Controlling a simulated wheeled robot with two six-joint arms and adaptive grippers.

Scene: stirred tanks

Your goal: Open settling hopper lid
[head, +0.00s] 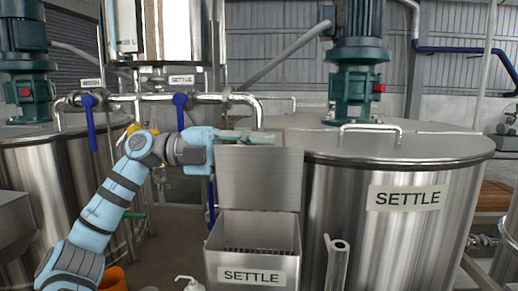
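The settling hopper (226,240) is a square steel box with a SETTLE label, at the lower middle of the head view. Its lid (259,178) stands upright along the back edge, so the hopper mouth is uncovered and a dark grating shows inside. My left gripper (258,138) is at the top edge of the raised lid, with its fingers pointing right. The fingers are seen side-on, and whether they are apart, shut or touching the lid is unclear. My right gripper is out of view.
A large SETTLE tank (345,220) with a bar handle and green motor (357,85) stands to the right. Pipes with blue-handled valves (181,108) run behind my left arm. A white pump bottle (190,284) and orange bucket (113,278) are low in front.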

